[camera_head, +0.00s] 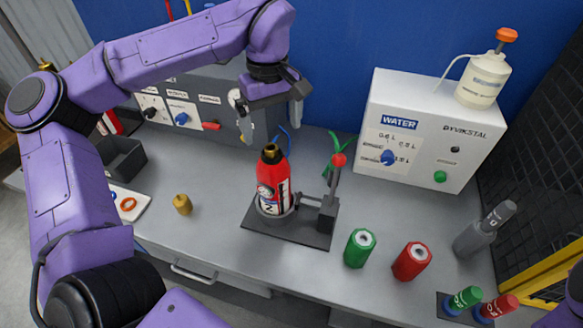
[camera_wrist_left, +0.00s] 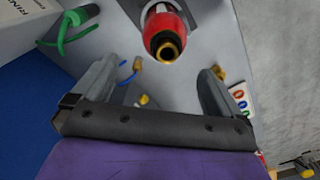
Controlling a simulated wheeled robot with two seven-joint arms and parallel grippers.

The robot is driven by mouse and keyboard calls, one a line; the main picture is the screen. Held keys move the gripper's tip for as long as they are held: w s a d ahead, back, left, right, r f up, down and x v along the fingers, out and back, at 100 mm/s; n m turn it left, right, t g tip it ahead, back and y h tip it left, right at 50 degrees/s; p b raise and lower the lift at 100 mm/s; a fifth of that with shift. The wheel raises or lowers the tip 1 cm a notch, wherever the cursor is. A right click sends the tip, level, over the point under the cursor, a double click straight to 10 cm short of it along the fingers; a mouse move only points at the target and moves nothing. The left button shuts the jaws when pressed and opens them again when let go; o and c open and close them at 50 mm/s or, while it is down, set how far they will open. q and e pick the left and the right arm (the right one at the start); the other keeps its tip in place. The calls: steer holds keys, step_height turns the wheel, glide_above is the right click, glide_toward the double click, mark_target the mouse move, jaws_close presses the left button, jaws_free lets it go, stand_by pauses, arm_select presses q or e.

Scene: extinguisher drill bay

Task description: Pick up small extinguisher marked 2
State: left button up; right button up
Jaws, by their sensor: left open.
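The small red extinguisher marked 2 (camera_head: 272,183) stands upright in a round holder on a dark base plate (camera_head: 262,229), in the middle of the bench. It has a brass neck on top. In the left wrist view the extinguisher (camera_wrist_left: 158,22) shows from above, beyond the fingertips. My left gripper (camera_head: 276,122) is open and empty, above and behind the extinguisher, apart from it. In the left wrist view the open fingers of the left gripper (camera_wrist_left: 162,75) spread to either side. My right gripper is not in view.
A clamp lever with a red knob (camera_head: 338,160) stands right beside the extinguisher. A green cylinder (camera_head: 360,248) and a red cylinder (camera_head: 412,261) stand to the right. A brass fitting (camera_head: 182,204) stands left. The white WATER box (camera_head: 431,128) stands behind right.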

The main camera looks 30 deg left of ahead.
mark_target(271, 162)
arm_select(q)
steer(key=s+f, duration=0.2)
steer(key=f, duration=0.1)
steer(key=s+f+p, duration=0.1)
steer(key=f, duration=0.2)
steer(key=w+f+p, duration=0.1)
steer(key=f, duration=0.1)
steer(key=w+f, duration=0.1)
steer(key=shift+w+d+f, duration=0.15)
steer(key=shift+w+f, duration=0.1)
steer(key=shift+f, duration=0.4)
steer(key=shift+s+r, duration=0.2)
steer(key=shift+s, duration=0.3)
steer(key=c, duration=0.5)
steer(key=shift+w, duration=0.15)
steer(key=c, duration=1)
jaws_close()
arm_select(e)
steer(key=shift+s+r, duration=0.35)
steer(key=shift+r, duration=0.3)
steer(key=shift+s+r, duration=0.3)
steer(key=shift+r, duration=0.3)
